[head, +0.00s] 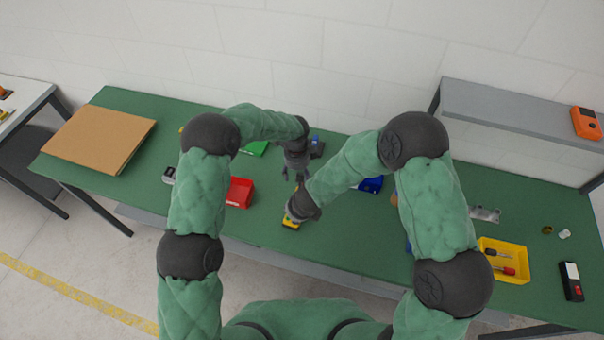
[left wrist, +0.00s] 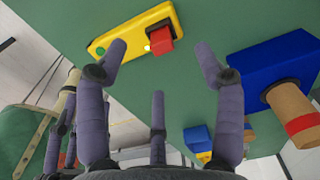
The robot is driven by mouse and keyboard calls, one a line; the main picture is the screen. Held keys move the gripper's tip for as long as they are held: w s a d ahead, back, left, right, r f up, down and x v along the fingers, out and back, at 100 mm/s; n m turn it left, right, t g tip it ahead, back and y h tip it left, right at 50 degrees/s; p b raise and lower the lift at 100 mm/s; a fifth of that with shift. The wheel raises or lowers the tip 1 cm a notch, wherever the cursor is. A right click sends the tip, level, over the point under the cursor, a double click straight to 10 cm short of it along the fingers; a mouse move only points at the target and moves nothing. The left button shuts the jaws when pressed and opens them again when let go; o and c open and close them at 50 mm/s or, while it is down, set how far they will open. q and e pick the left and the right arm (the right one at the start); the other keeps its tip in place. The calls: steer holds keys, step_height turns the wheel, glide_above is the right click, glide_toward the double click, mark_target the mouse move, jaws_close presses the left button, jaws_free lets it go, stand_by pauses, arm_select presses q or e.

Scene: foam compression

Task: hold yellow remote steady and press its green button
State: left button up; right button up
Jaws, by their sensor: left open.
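The yellow remote (head: 291,223) lies near the front edge of the green table in the head view, partly covered by my right gripper (head: 299,208). In the left wrist view the yellow remote (left wrist: 133,32) has a green button (left wrist: 99,51) near one end. A red block (left wrist: 160,42) with a white spot beside it sits at its edge. My left gripper (head: 297,172) is behind my right one in the head view. Its fingers (left wrist: 161,56) are spread and empty, with the remote beyond the tips. I cannot tell whether my right fingers are closed on the remote.
A red bin (head: 240,192) stands left of the remote and a blue bin (head: 371,185) right of it. A yellow tray (head: 516,262) with tools and a dark device (head: 571,282) are at right. Cardboard (head: 100,139) lies at the left end. My forearms converge closely.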

arm_select(q)
steer(key=shift+s+d+r, duration=0.1)
steer(key=shift+s+d, duration=0.1)
steer(key=shift+d, duration=0.35)
steer(key=shift+s+d+m, duration=0.1)
steer(key=shift+m, duration=0.2)
step_height(320, 180, down, 11)
steer(key=shift+r, duration=0.15)
steer(key=c, duration=1.4)
arm_select(e)
jaws_close()
arm_select(q)
steer(key=shift+s, duration=0.1)
